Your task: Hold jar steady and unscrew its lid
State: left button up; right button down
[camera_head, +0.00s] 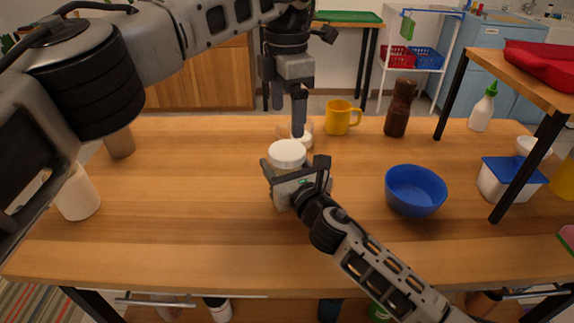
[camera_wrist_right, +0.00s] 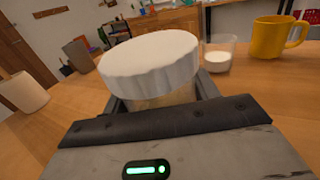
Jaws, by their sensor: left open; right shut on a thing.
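The jar (camera_head: 279,200) stands upright near the middle of the wooden table. Its white lid (camera_head: 287,152) sits on top, and the lid (camera_wrist_right: 150,62) fills the upper middle of the right wrist view. My right gripper (camera_head: 288,180) is shut on the jar's body below the lid, and it hides much of the body. My left gripper (camera_head: 287,112) points down from above, behind the lid in the head view. It is open and empty, apart from the lid as far as I can tell.
A glass with white contents (camera_wrist_right: 217,55) stands just behind the jar. A yellow mug (camera_head: 337,117), a brown pepper mill (camera_head: 399,108) and a blue bowl (camera_head: 415,190) stand to the right. A white cup (camera_head: 76,193) stands at the left. The table's front middle is clear.

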aim_at(287, 149)
pick_arm(q)
jog(key=m, duration=0.9)
jog(key=shift+m, duration=0.4)
jog(key=m, duration=1.2)
jog(key=shift+f, duration=4.05)
jog(key=shift+c, duration=0.3)
